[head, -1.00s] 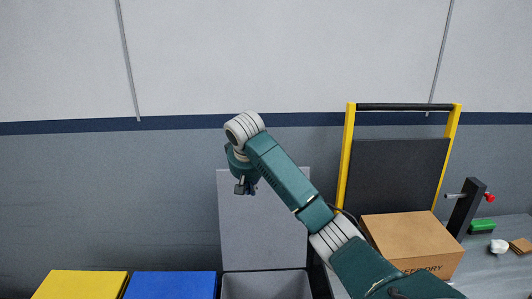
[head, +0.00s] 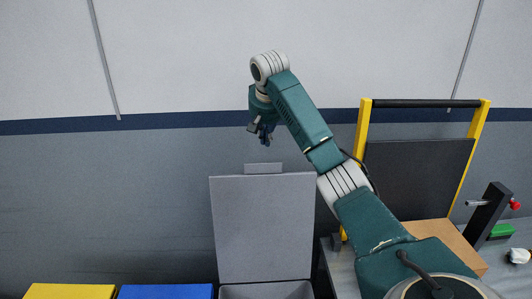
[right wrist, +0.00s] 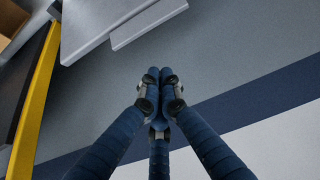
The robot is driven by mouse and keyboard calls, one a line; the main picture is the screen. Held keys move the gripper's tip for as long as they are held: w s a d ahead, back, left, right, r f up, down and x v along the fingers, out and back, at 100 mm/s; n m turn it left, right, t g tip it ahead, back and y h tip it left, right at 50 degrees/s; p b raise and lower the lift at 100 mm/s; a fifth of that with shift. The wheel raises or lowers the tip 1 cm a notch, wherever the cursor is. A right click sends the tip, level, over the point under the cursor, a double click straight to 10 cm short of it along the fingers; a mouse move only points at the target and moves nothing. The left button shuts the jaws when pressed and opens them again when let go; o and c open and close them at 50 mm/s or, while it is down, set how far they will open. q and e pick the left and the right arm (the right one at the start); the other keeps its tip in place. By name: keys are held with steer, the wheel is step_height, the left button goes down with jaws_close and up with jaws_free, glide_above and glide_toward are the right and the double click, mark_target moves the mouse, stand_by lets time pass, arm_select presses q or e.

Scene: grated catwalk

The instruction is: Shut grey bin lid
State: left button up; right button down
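The grey bin's lid (head: 262,230) stands open and upright behind the grey bin (head: 266,291), with a small tab (head: 263,168) on its top edge. Only the bin's upper part shows at the bottom of the head view. My right gripper (head: 264,137) is above the lid's top edge in the picture, apart from the tab, and empty. In the right wrist view its blue fingers (right wrist: 160,76) meet at the tips. The lid (right wrist: 105,22) and its tab (right wrist: 150,22) also show there, beyond the fingertips. My left gripper is out of view.
A yellow bin lid (head: 68,291) and a blue bin lid (head: 165,291) lie shut to the left. At right stands a yellow frame (head: 482,140) with a dark panel, a cardboard box (head: 450,238) and a grey surface. A wall (head: 120,200) is behind the bins.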

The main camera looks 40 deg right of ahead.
steer(key=p+x, duration=0.3)
steer(key=x, duration=0.5)
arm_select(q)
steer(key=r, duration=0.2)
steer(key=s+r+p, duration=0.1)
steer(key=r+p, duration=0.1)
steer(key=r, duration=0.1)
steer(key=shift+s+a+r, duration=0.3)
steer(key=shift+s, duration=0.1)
arm_select(e)
steer(key=s+a, duration=0.1)
steer(key=s+a+r, duration=0.1)
steer(key=s, duration=0.1)
steer(key=shift+s+a, duration=0.15)
steer(key=shift+a, duration=0.2)
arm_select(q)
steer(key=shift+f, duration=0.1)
